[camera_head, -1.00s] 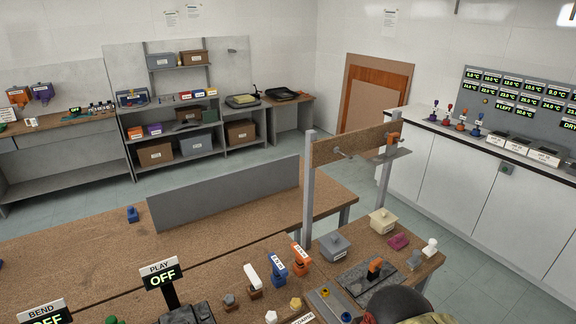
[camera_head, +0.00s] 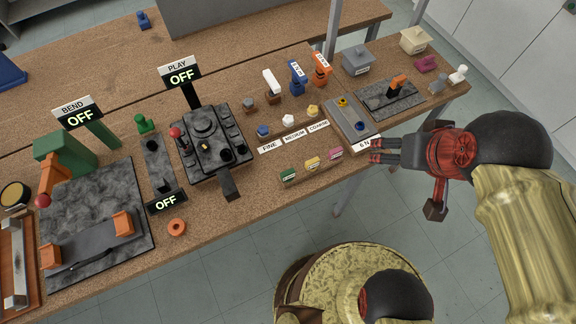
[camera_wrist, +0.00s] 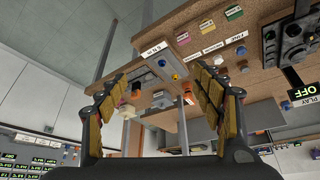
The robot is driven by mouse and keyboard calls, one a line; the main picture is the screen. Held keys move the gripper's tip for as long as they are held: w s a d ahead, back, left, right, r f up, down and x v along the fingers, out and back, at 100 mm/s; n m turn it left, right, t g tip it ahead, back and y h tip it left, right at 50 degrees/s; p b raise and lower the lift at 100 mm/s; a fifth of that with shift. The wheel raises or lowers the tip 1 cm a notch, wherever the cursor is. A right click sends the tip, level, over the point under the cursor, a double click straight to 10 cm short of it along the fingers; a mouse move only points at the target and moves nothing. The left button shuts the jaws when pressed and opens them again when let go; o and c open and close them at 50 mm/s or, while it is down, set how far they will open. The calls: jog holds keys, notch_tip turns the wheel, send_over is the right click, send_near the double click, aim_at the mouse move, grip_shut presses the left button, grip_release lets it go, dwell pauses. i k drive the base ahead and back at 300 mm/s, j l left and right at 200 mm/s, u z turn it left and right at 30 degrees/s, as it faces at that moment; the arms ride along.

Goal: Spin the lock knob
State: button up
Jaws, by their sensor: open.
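No knob in view is labelled as a lock, so I cannot tell for sure which one it is. A grey plate (camera_head: 347,122) near my gripper carries a yellow knob (camera_head: 342,101) and a blue knob (camera_head: 361,127), with a "6 N" label (camera_head: 365,143) at its front. A dark slab (camera_head: 378,98) behind it carries an orange-topped lever or knob (camera_head: 398,84). My gripper (camera_head: 376,150) is open and empty at the table's front edge, close to the label. In the wrist view, the grey plate (camera_wrist: 160,62) shows between the open fingers (camera_wrist: 160,80).
The bench (camera_head: 260,185) is crowded. A black control box (camera_head: 210,140) with an "OFF" sign (camera_head: 181,76) stands mid-bench. Small coloured blocks (camera_head: 312,164) lie along the front edge.

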aim_at(203, 146)
jog(key=u, duration=1.55)
